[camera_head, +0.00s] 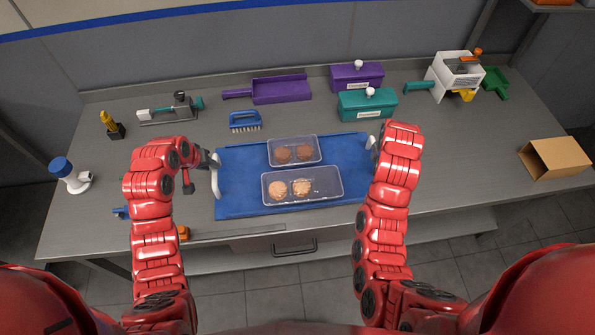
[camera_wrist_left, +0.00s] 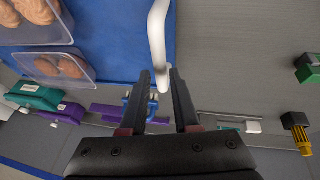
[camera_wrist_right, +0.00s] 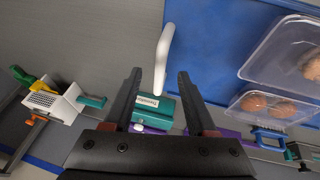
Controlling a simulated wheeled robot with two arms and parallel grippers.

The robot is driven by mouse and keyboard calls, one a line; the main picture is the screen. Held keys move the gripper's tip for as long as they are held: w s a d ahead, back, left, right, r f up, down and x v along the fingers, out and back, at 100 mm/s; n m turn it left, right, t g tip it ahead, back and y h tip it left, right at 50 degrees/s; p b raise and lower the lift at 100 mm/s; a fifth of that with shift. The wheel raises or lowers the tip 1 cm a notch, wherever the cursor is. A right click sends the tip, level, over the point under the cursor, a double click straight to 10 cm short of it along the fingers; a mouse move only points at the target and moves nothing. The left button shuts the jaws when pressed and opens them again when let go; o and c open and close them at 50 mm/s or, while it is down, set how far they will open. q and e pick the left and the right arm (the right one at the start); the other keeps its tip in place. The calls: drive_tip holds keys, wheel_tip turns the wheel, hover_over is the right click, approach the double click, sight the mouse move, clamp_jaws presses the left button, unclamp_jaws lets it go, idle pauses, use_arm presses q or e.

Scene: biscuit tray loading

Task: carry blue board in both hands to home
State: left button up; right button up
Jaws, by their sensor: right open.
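The blue board (camera_head: 235,200) lies flat on the grey table, with a white handle at each end. It carries two clear trays holding round biscuits, a front tray (camera_head: 325,196) and a back tray (camera_head: 272,157). My left gripper (camera_head: 212,163) is at the left handle (camera_head: 215,182); in the left wrist view its fingers (camera_wrist_left: 161,75) are close in on both sides of the white handle (camera_wrist_left: 157,35). My right gripper (camera_wrist_right: 159,75) is open, its fingers apart on either side of the right handle (camera_wrist_right: 163,50) with gaps. In the head view my right arm mostly hides that gripper.
Behind the board stand a blue brush (camera_head: 245,122), a purple scoop (camera_head: 280,90), a teal box (camera_head: 367,104) and a purple box (camera_head: 357,76). A white machine (camera_head: 455,75) and a cardboard box (camera_head: 555,158) are at right. Clear table lies right of the board.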

sight(221, 175)
use_arm(q)
drive_tip(key=x, duration=0.7)
drive_tip(key=shift+w+a, duration=0.1)
drive_tip(key=shift+w, duration=0.05)
use_arm(e)
drive_tip(key=x, duration=0.7)
drive_tip(key=shift+w+a+f, duration=0.1)
drive_tip(key=shift+w+f, duration=0.05)
drive_tip(key=shift+w, duration=0.05)
use_arm(q)
drive_tip(key=c, duration=0.4)
use_arm(e)
drive_tip(key=c, duration=0.4)
use_arm(q)
drive_tip(key=shift+f, duration=0.1)
clamp_jaws()
use_arm(e)
clamp_jaws()
